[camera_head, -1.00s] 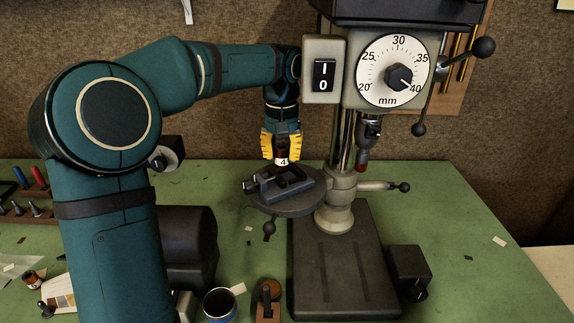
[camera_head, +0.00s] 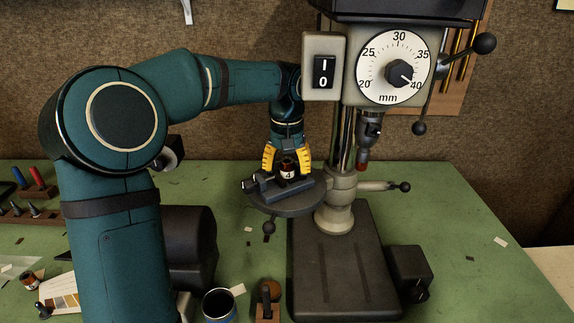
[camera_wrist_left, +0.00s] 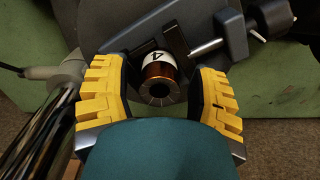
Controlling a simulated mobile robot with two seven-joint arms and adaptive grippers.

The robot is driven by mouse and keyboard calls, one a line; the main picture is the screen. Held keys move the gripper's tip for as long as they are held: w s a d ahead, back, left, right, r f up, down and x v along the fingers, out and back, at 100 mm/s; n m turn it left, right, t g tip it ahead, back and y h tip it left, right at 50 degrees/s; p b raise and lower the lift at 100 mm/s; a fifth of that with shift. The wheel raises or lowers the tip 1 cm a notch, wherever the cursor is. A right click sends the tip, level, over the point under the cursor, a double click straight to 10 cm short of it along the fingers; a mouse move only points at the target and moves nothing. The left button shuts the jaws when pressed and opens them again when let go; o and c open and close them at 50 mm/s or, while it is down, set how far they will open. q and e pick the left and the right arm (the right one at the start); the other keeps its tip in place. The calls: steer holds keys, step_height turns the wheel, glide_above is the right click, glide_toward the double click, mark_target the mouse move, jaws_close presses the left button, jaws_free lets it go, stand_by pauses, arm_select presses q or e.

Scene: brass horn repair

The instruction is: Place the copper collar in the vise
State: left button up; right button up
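The copper collar (camera_head: 288,168), dark copper with a white band marked 4, stands upright at the jaws of the small grey vise (camera_head: 266,190). In the left wrist view the collar (camera_wrist_left: 158,72) shows its open end, with the dark jaws of the vise (camera_wrist_left: 232,32) beside it. How deep it sits between the jaws is hidden. My left gripper (camera_head: 287,163) points down over the vise, its yellow fingers spread on either side of the collar. The left wrist view shows gaps between the fingers and the collar. My right gripper is out of view.
The vise rests on the round drill press table (camera_head: 292,210). The press column (camera_head: 343,140) and chuck (camera_head: 368,130) stand close to the right. A blue-rimmed can (camera_head: 219,305) and a second small labelled collar (camera_head: 30,281) lie nearer the front. The right bench is mostly clear.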

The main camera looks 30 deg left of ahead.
mark_target(287, 160)
arm_select(q)
step_height(287, 160, up, 12)
steer(key=p, duration=0.2)
steer(key=shift+p, duration=0.4)
stand_by(0.5)
